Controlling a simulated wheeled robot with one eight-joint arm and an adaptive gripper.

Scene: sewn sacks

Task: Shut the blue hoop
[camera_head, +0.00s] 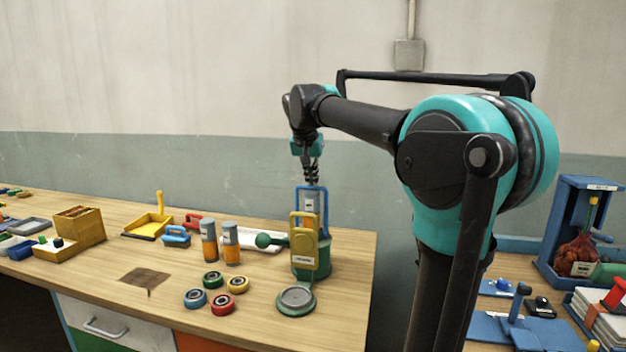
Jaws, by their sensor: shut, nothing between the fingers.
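The blue hoop (325,198) stands upright at the right part of the wooden table, on or just behind a green base (313,268). A yellow hoop-topped piece with a pale label (304,249) stands in front of it and hides its lower part. My gripper (312,180) points down from above at the top of the blue hoop, shut and empty. The fingertips overlap the hoop's top in the picture; I cannot tell whether they touch it.
Two grey-and-orange cylinders (230,243) stand left of the base, with several coloured rings (222,302) in front. A round grey-green dish (296,299) lies before the base. The wooden table (347,300) is bare at its right end. A second, blue workstation (571,215) is farther right.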

